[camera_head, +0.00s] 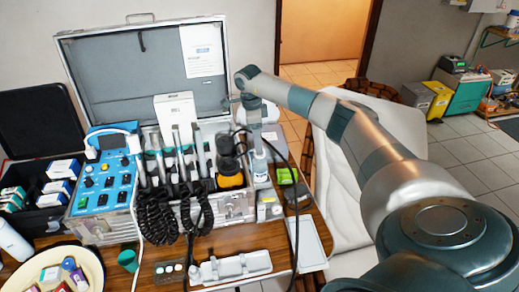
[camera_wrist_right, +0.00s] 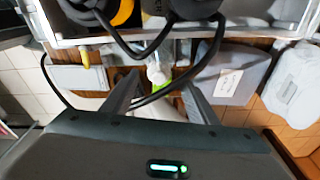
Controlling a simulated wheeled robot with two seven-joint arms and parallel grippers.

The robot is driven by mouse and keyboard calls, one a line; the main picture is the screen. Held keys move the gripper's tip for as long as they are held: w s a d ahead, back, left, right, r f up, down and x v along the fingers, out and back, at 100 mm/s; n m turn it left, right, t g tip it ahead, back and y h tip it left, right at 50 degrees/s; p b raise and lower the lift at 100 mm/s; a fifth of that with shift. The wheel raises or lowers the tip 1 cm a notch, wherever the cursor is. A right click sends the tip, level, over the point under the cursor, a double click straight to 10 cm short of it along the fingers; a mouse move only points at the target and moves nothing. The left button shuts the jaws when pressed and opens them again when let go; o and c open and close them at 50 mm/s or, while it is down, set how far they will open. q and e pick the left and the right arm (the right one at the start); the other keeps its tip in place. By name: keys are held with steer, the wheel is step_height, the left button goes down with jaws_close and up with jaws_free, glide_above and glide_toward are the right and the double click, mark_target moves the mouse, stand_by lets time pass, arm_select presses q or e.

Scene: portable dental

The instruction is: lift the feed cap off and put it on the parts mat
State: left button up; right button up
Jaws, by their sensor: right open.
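My right gripper (camera_head: 254,125) reaches down behind the right end of the open case, above a white labelled bottle (camera_head: 260,165). In the right wrist view the gripper (camera_wrist_right: 162,86) is open, its fingers apart. A small white piece with green below it (camera_wrist_right: 157,74) shows between and beyond the fingertips; I cannot tell whether this is the feed cap. Black cables cross near the fingers. A black-topped orange unit (camera_head: 230,181) stands left of the bottle. I cannot clearly identify the parts mat; a flat pale grey tray (camera_head: 308,246) lies at the table's right. My left gripper is not in view.
The metal case (camera_head: 236,208) holds several handpieces and a blue control panel (camera_head: 104,187). A black cable hangs down the table's right side. A white holder (camera_head: 231,268) and a small dark block with white discs (camera_head: 169,273) lie in front.

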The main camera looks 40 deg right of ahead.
steer(key=shift+s+d+f+p, duration=0.15)
steer(key=shift+f+p, duration=0.3)
steer(key=shift+f, duration=1.05)
steer(key=c, duration=1.1)
